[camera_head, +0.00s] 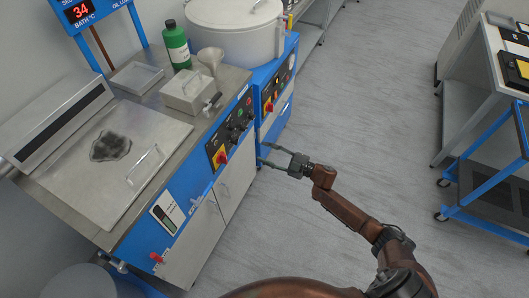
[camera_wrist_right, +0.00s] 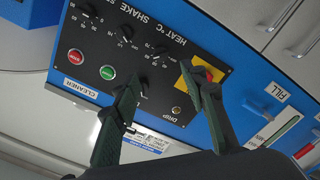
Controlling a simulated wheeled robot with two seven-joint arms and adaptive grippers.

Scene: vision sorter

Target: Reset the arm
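My right gripper (camera_head: 261,153) is at the end of the brown right arm (camera_head: 345,210), in front of the blue machine's control panel (camera_head: 230,134). It points left toward the machine. In the right wrist view the two dark green fingers of the gripper (camera_wrist_right: 165,82) are apart, with nothing held between them. Behind them the black panel (camera_wrist_right: 130,60) shows knobs, a red button (camera_wrist_right: 76,56), a green button (camera_wrist_right: 107,73) and a red switch on a yellow plate (camera_wrist_right: 203,76). I cannot tell whether the fingertips touch the panel. My left gripper is not in view.
The steel worktop (camera_head: 145,110) holds a green bottle (camera_head: 176,45), a metal box (camera_head: 190,92) and a hinged lid (camera_head: 60,115). A large white pot (camera_head: 235,25) stands behind. A blue cart (camera_head: 490,185) is at the right. The grey floor (camera_head: 370,100) between is clear.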

